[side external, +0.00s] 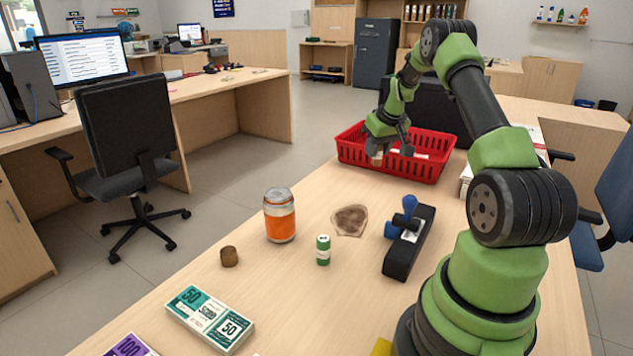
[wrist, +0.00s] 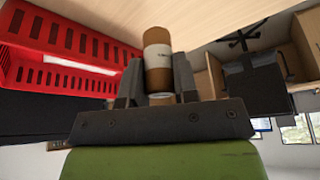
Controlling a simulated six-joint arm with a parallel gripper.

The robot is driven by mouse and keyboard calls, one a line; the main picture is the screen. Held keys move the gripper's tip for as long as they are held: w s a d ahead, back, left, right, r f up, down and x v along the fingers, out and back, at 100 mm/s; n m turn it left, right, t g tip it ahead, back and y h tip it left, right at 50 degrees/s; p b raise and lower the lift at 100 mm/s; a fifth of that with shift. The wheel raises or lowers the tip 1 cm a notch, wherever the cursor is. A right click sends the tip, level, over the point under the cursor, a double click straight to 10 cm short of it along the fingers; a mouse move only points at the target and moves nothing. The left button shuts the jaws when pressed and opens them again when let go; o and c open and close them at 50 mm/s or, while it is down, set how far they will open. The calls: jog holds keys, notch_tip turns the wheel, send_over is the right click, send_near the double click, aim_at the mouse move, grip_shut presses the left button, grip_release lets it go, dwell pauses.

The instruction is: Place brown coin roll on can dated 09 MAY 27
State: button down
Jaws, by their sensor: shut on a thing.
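The brown coin roll (wrist: 157,58), with a white label band, is between the fingers of my gripper (wrist: 157,82) in the wrist view. My gripper is shut on it. In the side view my gripper (side external: 386,152) holds the roll (side external: 377,158) above the table, by the near left side of the red basket. The can does not show in the wrist view.
A red basket (side external: 355,157) stands at the back; it also shows in the wrist view (wrist: 60,42). A green coin roll (side external: 323,250), a small brown cylinder (side external: 229,256), a brown patch (side external: 350,220), a black holder with blue stamp (side external: 410,243) and banknotes (side external: 209,318) lie around the can.

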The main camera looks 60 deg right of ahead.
jog(key=w+a+r+n+y, duration=0.1)
jog(key=w+a+r+n, duration=0.25)
jog(key=a, duration=0.45)
jog(key=w+a+r+n+y, duration=0.2)
jog(key=w+a+r+n, duration=0.15)
jog(key=a, duration=0.55)
jog(key=w+a+r+n+y, duration=0.15)
jog(key=w+a+r, duration=0.25)
jog(key=a, duration=0.4)
jog(key=n, duration=0.1)
send_near(269, 192)
jog(key=shift+w+a+r+h, duration=0.25)
jog(key=shift+w+a+h, duration=0.1)
jog(key=shift+w+a, duration=0.2)
jog(key=shift+w+d+f, duration=0.1)
jog(key=shift+f, duration=2.2)
jog(key=shift+f, duration=0.15)
jog(key=c, duration=0.9)
grip_release()
jog(key=shift+t, duration=0.3)
